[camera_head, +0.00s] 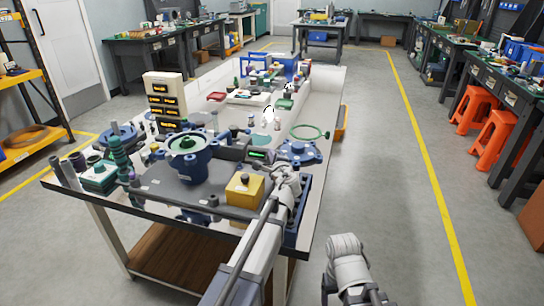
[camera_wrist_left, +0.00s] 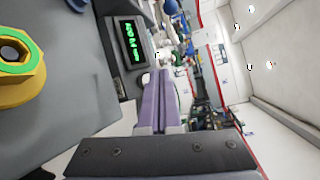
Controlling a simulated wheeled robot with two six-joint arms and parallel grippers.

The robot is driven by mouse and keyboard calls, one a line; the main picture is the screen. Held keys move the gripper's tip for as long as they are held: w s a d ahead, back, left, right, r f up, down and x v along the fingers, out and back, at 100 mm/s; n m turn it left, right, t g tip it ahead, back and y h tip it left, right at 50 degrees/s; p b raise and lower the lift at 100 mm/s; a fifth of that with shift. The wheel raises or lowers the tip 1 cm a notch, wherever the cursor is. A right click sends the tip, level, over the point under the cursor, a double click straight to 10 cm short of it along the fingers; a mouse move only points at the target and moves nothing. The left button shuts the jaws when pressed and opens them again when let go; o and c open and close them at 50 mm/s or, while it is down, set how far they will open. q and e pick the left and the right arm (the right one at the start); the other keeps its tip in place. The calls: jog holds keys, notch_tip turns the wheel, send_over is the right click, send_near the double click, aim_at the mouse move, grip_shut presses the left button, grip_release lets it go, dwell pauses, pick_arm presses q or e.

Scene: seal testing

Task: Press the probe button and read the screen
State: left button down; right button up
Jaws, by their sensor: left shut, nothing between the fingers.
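A small dark unit with a lit green screen (camera_head: 257,154) sits on the bench behind my left gripper. In the left wrist view its screen (camera_wrist_left: 131,40) is large but turned sideways, and I cannot read the characters surely. My left gripper (camera_head: 284,166) is over the bench's right side, near a yellow block (camera_head: 245,192) with a dark knob on top. In the wrist view its purple fingers (camera_wrist_left: 157,82) are together and hold nothing. They appear just beside the screen unit; I cannot tell whether they touch it. I cannot make out the probe button. My right gripper's fingers do not show.
A blue flanged housing (camera_head: 187,160) stands left of the yellow block. A blue flanged part (camera_head: 299,151) lies behind my gripper, with a green ring (camera_head: 310,132) beyond. A stacked display box (camera_head: 166,97) stands further back.

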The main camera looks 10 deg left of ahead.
pick_arm(q)
jog(key=shift+f, duration=0.1)
jog(key=shift+w+f+b, duration=0.2)
jog(key=shift+w+b, duration=0.1)
jog(key=shift+b, duration=0.05)
jog(key=shift+w+f, duration=0.25)
jog(key=shift+f, duration=0.05)
dwell(0.9)
jog(key=shift+r, duration=0.1)
jog(key=shift+s+r+p, duration=0.35)
jog(key=shift+s+r, duration=0.15)
jog(key=shift+s, duration=0.05)
dwell(0.4)
jog(key=shift+s+r+p, duration=1.7)
jog(key=shift+r+p, duration=0.2)
jog(key=shift+r, duration=0.05)
jog(key=shift+f, duration=0.1)
